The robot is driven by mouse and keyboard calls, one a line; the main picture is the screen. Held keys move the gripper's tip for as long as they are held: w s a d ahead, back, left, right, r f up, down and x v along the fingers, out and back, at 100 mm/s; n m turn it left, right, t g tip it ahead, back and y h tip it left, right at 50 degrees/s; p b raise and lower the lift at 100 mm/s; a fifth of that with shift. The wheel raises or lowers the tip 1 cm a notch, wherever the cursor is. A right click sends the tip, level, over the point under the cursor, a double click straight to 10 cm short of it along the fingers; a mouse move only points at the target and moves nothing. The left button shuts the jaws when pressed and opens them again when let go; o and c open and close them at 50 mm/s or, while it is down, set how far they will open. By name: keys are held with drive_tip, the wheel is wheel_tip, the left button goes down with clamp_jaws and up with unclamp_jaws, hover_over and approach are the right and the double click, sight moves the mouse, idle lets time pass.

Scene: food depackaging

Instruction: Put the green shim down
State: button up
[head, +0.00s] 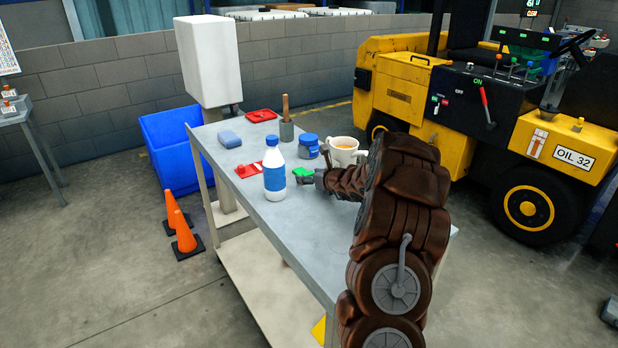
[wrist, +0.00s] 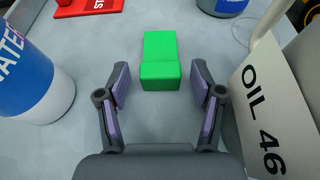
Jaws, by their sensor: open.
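The green shim (wrist: 160,58) is a small bright green block. In the wrist view it lies on the grey table between and just ahead of the open fingers of my gripper (wrist: 160,90). Neither finger touches it; a gap shows on both sides. In the head view the green shim (head: 302,172) shows just left of the tip of my gripper (head: 316,180), on the table (head: 300,230). My arm hides part of the table behind it.
A white bottle with a blue label (head: 274,170) stands close left of my gripper. A mug (head: 344,152) and a blue jar (head: 308,146) stand behind. A red piece (head: 249,170), a blue block (head: 229,139) and a red tray (head: 261,115) lie farther off. The near table is clear.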

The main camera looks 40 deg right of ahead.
drive_tip(key=shift+r, duration=0.15)
drive_tip(key=shift+s, duration=0.15)
drive_tip(key=b+v, duration=0.1)
drive_tip(key=v, duration=1)
drive_tip(key=shift+s+r, duration=0.15)
drive_tip(key=shift+s, duration=0.2)
